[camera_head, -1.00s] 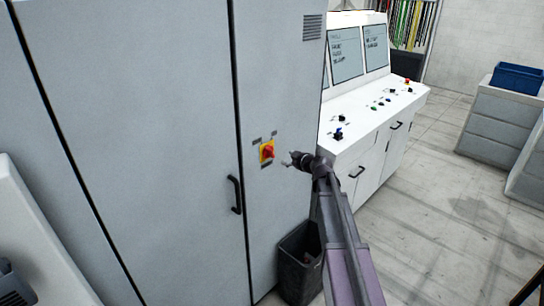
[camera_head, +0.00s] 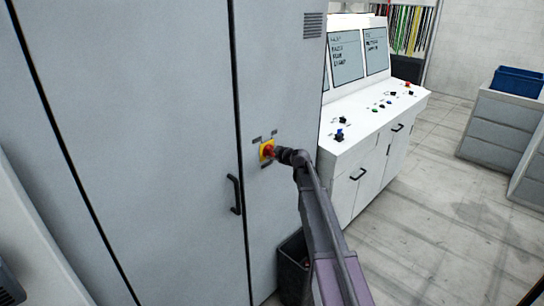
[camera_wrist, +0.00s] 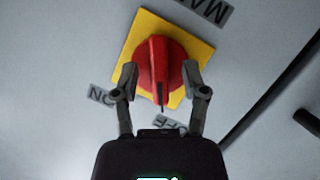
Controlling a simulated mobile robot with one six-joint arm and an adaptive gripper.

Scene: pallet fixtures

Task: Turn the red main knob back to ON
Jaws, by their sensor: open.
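The red main knob (camera_wrist: 155,65) sits on a square yellow plate (camera_wrist: 193,47) on the grey cabinet door. In the wrist view its raised grip bar points down the picture, with a dark mark at its lower end. Labels surround the plate; a partly hidden one below reads like OFF (camera_wrist: 171,124), and another is at lower left (camera_wrist: 101,95). My gripper (camera_wrist: 160,80) is open, with one finger on each side of the grip bar and gaps visible between. In the head view my gripper (camera_head: 280,155) is at the knob (camera_head: 268,151) and partly covers it.
A black door handle (camera_head: 235,195) is left of the knob. A dark bin (camera_head: 293,268) stands on the floor below my arm. A white control desk (camera_head: 365,115) with screens and buttons stands to the right.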

